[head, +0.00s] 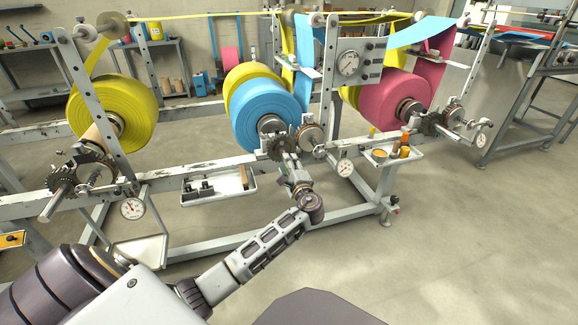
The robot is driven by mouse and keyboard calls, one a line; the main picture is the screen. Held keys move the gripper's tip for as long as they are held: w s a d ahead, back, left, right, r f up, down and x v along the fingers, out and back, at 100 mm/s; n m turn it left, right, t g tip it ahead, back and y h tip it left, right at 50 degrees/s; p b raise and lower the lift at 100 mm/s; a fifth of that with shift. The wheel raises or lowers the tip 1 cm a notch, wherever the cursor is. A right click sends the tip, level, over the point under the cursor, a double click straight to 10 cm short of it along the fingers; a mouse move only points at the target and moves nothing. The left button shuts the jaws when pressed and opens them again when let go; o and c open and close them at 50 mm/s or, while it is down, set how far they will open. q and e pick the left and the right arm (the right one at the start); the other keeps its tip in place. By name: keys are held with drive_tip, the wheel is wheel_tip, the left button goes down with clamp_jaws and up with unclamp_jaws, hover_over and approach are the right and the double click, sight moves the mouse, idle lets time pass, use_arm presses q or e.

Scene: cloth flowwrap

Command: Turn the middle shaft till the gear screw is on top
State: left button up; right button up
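The middle shaft (271,124) carries a blue roll (262,108) in front of a yellow roll (249,73). At its near end is a dark toothed gear (276,147), with a round metal part (311,137) to its right. My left arm reaches up from the lower left. My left gripper (289,153) is at the near end of the middle shaft, over or right beside the gear, and partly covers it. Its fingers are too small to tell open from shut, or whether they touch the shaft. I cannot make out the gear screw. My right gripper is out of view.
A yellow roll (112,108) hangs on the left shaft and a pink roll (394,97) on the right one. Dial gauges (132,208) (345,168) hang from the frame rail. A tray of tools (222,190) sits left of my forearm. The floor at right is clear.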

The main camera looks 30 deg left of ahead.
use_arm(q)
drive_tip(key=shift+r, duration=0.1)
idle(0.3)
drive_tip(key=v, duration=1.2)
idle(0.6)
